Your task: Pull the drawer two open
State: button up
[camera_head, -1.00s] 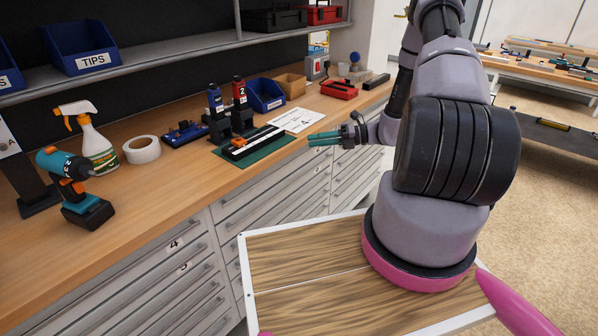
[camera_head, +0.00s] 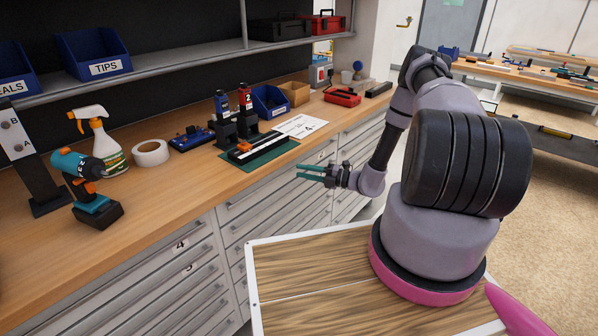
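Grey drawers with long bar handles fill the front of the bench. A left bank (camera_head: 150,275) carries labels 4 and 5. A middle bank (camera_head: 262,205) stands behind my gripper in the picture, and its faces look flush and shut. I cannot make out a label 2 on any drawer. My gripper (camera_head: 299,171) is at the end of the arm, with its teal fingers pointing left and a gap between them. It is open and empty, in front of the middle bank's upper drawers. I cannot tell its distance from the handles; it does not appear to grip one.
The wooden worktop (camera_head: 165,195) holds a drill (camera_head: 85,190), spray bottle (camera_head: 105,148), tape roll (camera_head: 151,153), green mat (camera_head: 262,158) and blue bin (camera_head: 270,102). A shelf (camera_head: 180,68) hangs above. My own wood-topped base is close to the drawers. Floor shows at right.

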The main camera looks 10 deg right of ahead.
jog(key=shift+x, duration=1.1)
grip_shut()
jog(key=shift+d, duration=0.1)
dwell(0.6)
